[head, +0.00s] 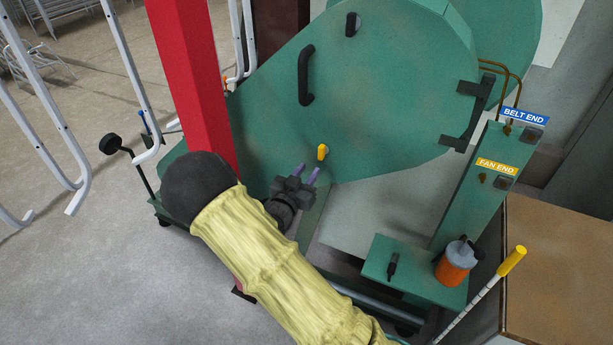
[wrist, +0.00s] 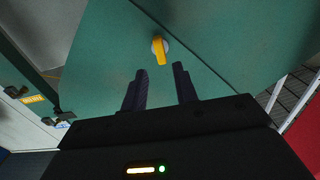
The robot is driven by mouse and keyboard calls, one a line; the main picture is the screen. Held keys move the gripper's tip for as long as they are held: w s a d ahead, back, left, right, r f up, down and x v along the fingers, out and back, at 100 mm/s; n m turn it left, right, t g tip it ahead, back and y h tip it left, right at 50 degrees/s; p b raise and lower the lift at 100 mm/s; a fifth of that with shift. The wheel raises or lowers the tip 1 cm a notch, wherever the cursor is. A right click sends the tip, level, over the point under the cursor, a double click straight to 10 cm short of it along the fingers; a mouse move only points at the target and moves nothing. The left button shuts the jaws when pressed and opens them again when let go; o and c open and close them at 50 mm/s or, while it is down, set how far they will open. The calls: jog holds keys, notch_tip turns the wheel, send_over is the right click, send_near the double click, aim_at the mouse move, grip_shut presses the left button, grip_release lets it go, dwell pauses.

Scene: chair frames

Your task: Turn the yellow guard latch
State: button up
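The yellow guard latch (head: 322,152) is a small knob near the lower edge of the large green guard (head: 395,110). In the wrist view the latch (wrist: 159,50) has a pale round base, and its yellow handle hangs nearly straight down. My gripper (head: 307,175) is just below and a little left of the latch in the head view. In the wrist view my gripper (wrist: 161,72) has its two dark purple fingers apart with nothing between them. The latch lies beyond the fingertips, and no contact shows.
A black handle (head: 305,75) is on the guard above the latch. An orange container (head: 456,264) stands on a green shelf (head: 408,280) at right. Pale hanging frames (head: 130,75) are at left.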

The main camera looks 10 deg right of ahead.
aim_at(320, 155)
jog(key=shift+w, duration=0.1)
jog(key=shift+b+x, duration=0.5)
jog(key=shift+x, duration=3.35)
jog(key=c, duration=0.6)
